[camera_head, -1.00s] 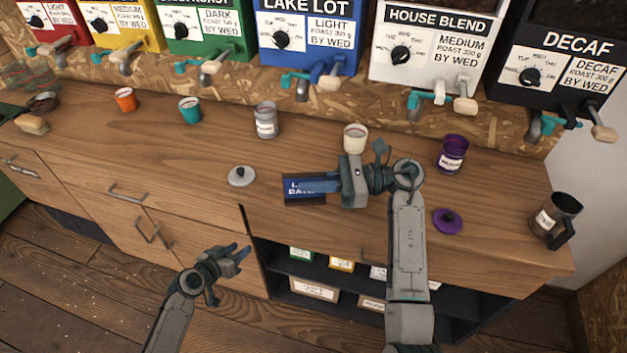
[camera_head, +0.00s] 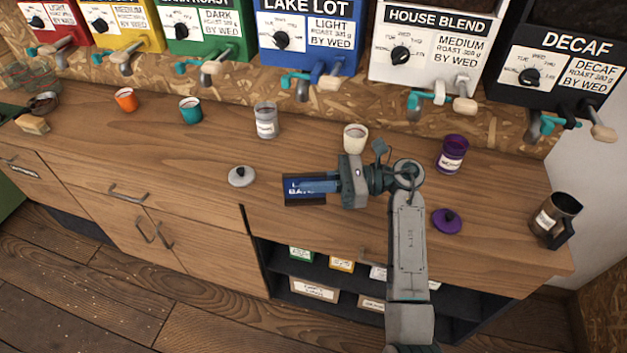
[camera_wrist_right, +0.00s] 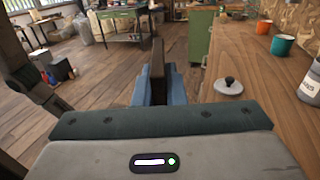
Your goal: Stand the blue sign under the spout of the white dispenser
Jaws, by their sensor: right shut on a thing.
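My right gripper (camera_head: 322,187) is shut on the blue sign (camera_head: 303,198). The sign has white lettering, partly hidden by the fingers, and is held over the front part of the counter. In the right wrist view the sign (camera_wrist_right: 158,62) shows edge-on between the fingers. The white dispenser (camera_head: 432,45), labelled HOUSE BLEND, stands at the back. Its spout (camera_head: 415,103) is above and to the right of the sign. A cream cup (camera_head: 355,138) stands on the counter in front of the dispenser, behind my right gripper. My left gripper is out of view.
On the counter (camera_head: 200,155) are a grey jar (camera_head: 265,120), teal cup (camera_head: 190,110), orange cup (camera_head: 125,99), purple jar (camera_head: 452,154), grey lid (camera_head: 241,176), purple lid (camera_head: 446,221) and dark pitcher (camera_head: 555,219). Other dispensers line the back. Left-middle counter is clear.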

